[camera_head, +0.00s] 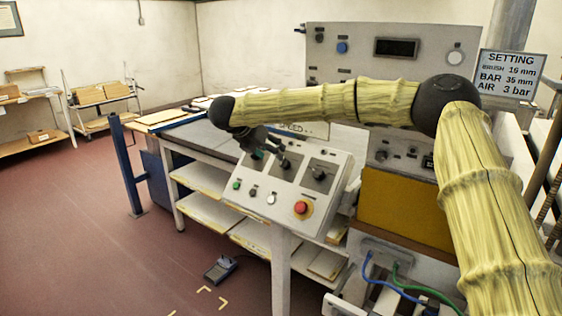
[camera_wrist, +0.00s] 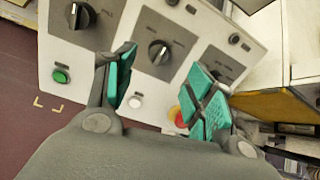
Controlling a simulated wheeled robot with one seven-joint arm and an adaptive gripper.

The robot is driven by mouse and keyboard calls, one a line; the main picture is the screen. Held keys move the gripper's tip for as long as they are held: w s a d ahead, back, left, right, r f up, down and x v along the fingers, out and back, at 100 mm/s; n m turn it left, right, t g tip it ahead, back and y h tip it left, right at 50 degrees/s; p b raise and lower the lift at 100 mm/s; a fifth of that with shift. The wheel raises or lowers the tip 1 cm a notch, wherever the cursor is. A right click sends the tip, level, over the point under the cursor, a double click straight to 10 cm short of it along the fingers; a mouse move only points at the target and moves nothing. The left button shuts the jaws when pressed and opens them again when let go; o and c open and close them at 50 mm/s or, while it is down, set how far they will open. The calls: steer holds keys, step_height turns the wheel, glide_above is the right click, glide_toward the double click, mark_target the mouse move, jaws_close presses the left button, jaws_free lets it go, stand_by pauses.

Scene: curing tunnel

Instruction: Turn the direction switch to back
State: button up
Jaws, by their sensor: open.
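A sloped grey control box (camera_head: 262,177) carries a row of dark rotary knobs. Their labels are too small to read, so I cannot tell which is the direction switch. In the wrist view, the left knob (camera_wrist: 80,15), middle knob (camera_wrist: 160,52) and part of the right knob (camera_wrist: 222,87) show. My gripper (camera_wrist: 163,60) is open, and the middle knob appears between its teal-padded fingers. I cannot tell whether they touch it. In the head view, my gripper (camera_head: 271,156) is over the upper left of the box and partly hides the knobs there.
Below the knobs are a green button (camera_head: 237,185), a white button (camera_head: 271,198) and a red emergency button (camera_head: 301,207). A taller grey cabinet (camera_head: 350,45) stands behind. A sign (camera_head: 510,75) hangs at right. A foot pedal (camera_head: 220,268) lies on clear red floor.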

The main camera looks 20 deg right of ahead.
mark_target(284, 163)
steer(key=p+x, duration=0.2)
steer(key=x, duration=0.6)
steer(key=shift+w+d+f, duration=0.15)
steer(key=shift+f, duration=0.1)
steer(key=c, duration=1)
